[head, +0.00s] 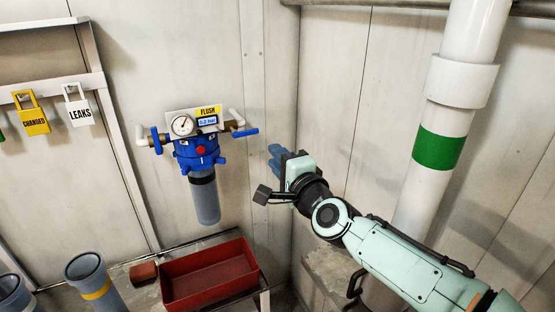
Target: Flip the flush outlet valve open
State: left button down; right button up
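The blue flush filter unit (199,150) hangs on the back wall, with a gauge and a FLUSH label (208,111) reading 0.2 bar. On its right side a blue valve lever (245,132) sticks out nearly level to the right, beside a white elbow pipe. A second blue lever (155,140) on the left side stands roughly upright. Which one is the outlet is not marked. My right gripper (275,158), with blue fingers, is to the right of and a little below the right lever, apart from it in the picture. Its finger gap is unclear. My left gripper is out of view.
A clear grey filter bowl (205,200) hangs under the unit. A red tray (208,273) stands on a bench below, next to grey tubes (95,284). A white pipe with a green band (438,148) rises at right. Padlock tags (32,115) hang at left.

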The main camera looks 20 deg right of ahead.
aim_at(158, 149)
jog(key=k+j, duration=0.3)
jog(key=k, duration=0.15)
jog(key=k+j, duration=0.35)
jog(key=k, duration=0.1)
